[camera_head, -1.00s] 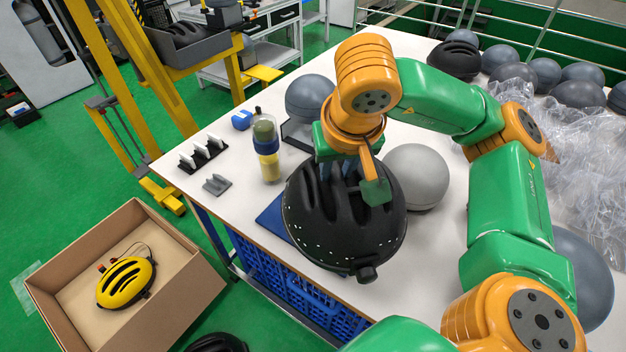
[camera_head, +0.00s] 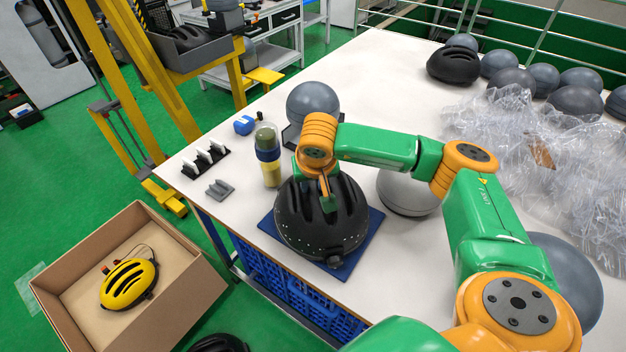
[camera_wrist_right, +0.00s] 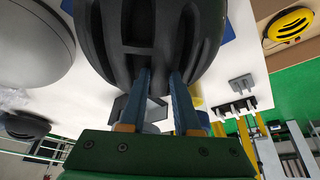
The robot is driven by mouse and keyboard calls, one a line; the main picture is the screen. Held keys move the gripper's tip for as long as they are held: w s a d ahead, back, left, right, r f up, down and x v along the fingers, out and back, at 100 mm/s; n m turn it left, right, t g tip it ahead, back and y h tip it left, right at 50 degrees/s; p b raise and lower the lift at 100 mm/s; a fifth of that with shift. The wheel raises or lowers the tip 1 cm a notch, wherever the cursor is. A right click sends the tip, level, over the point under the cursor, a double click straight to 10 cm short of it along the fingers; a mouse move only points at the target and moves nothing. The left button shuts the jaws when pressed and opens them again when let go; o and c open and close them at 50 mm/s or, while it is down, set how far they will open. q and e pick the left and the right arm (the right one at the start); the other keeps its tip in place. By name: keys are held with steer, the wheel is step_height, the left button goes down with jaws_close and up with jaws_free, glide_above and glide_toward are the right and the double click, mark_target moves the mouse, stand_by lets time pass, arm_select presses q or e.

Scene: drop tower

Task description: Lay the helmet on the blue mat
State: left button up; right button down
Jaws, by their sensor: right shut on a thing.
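The black helmet (camera_head: 318,228) is over the blue mat (camera_head: 366,240) at the table's front edge, and mat shows along its right and front sides. I cannot tell whether it touches the mat or hangs just above it. My right gripper (camera_head: 326,198) is at the top of the helmet, reaching down from above. In the right wrist view its two blue fingers (camera_wrist_right: 163,95) go into the vents of the helmet (camera_wrist_right: 150,30) and grip a rib between them. A bit of the mat (camera_wrist_right: 229,32) shows beside the helmet there. My left gripper is out of view.
A bottle (camera_head: 268,155) stands close behind the helmet, left of it. A light grey dome (camera_head: 408,195) is close on its right. A dark grey dome (camera_head: 312,103) stands farther back. A cardboard box (camera_head: 185,318) with a yellow helmet (camera_head: 128,284) is on the floor.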

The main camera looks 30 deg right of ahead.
steer(key=c, duration=0.6)
jaws_free()
steer(key=shift+s+a+r, duration=0.1)
steer(key=shift+r, duration=0.15)
steer(key=b+v, duration=0.1)
steer(key=v, duration=1)
steer(key=shift+s+r+b, duration=0.15)
steer(key=shift+r+b, duration=0.1)
steer(key=shift+b, duration=0.15)
